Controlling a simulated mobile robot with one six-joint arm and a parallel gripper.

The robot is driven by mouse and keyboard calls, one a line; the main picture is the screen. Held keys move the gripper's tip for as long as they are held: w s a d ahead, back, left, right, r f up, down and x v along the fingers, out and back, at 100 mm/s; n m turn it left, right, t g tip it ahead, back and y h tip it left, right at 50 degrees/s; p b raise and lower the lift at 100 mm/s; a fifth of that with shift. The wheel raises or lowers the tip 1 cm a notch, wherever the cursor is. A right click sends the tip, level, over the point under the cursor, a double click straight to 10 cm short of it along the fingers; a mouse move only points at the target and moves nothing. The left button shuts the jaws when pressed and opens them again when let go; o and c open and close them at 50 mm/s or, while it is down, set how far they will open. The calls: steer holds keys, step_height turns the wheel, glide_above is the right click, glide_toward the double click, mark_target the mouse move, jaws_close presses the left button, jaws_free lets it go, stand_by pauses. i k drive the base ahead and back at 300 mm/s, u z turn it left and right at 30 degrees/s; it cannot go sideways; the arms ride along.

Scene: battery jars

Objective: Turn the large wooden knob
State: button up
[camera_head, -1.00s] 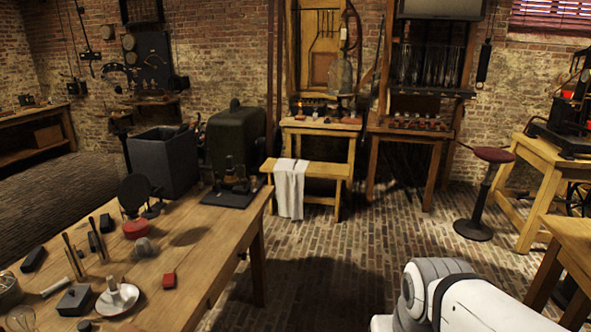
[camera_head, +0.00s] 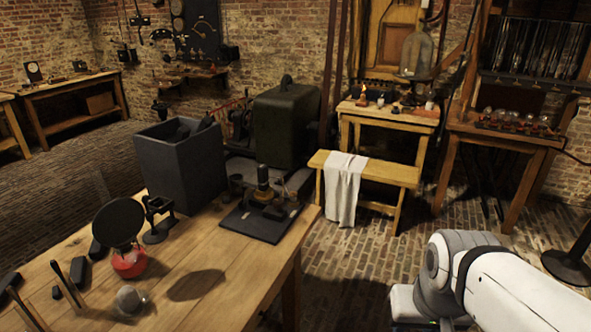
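I cannot make out a large wooden knob with certainty in the head view. A small apparatus with an upright, brownish-yellow and dark part (camera_head: 263,183) stands on a dark square board (camera_head: 258,222) near the far right corner of the wooden table; its details are too small to tell. My white and grey arm shows at the lower right, well to the right of the table. My gripper is not in view.
The wooden table (camera_head: 215,262) fills the lower left. It carries a round black disc on a red base (camera_head: 130,264) and several small dark items. A grey open box (camera_head: 180,166) and a dark green case (camera_head: 287,125) stand behind. A bench (camera_head: 388,175) with a white cloth (camera_head: 343,188) stands beyond brick floor.

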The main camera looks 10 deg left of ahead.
mark_target(278, 203)
steer(key=u, duration=0.05)
steer(key=i, duration=1.55)
steer(key=u, duration=0.1)
